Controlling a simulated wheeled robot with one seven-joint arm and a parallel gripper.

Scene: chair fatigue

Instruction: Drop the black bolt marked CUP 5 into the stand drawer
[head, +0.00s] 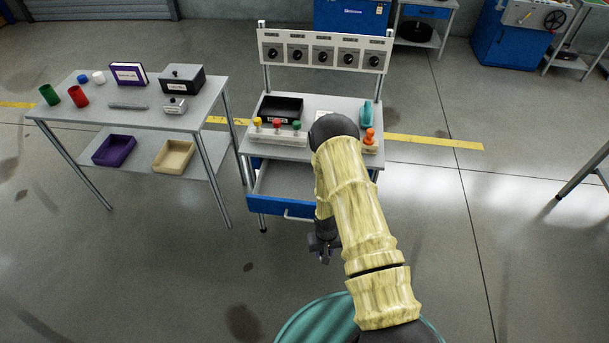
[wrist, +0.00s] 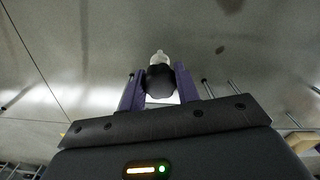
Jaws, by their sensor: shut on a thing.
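My gripper (head: 325,256) hangs below my arm, in front of the stand and lower right of the drawer front in the head view. In the wrist view the two purple fingers (wrist: 159,86) are shut on a black bolt (wrist: 160,80) with a pale tip; no marking on it is legible. The stand drawer (head: 283,207) has a blue front and a pale handle. It is pulled open under the stand top, and the visible part of its inside looks empty. My arm covers its right side.
The stand top (head: 257,151) carries a black tray (head: 281,108), coloured knobs and a teal item (head: 366,114). A panel of several dials (head: 325,52) rises behind. A table (head: 130,118) with cups and boxes stands left. The floor in front is clear.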

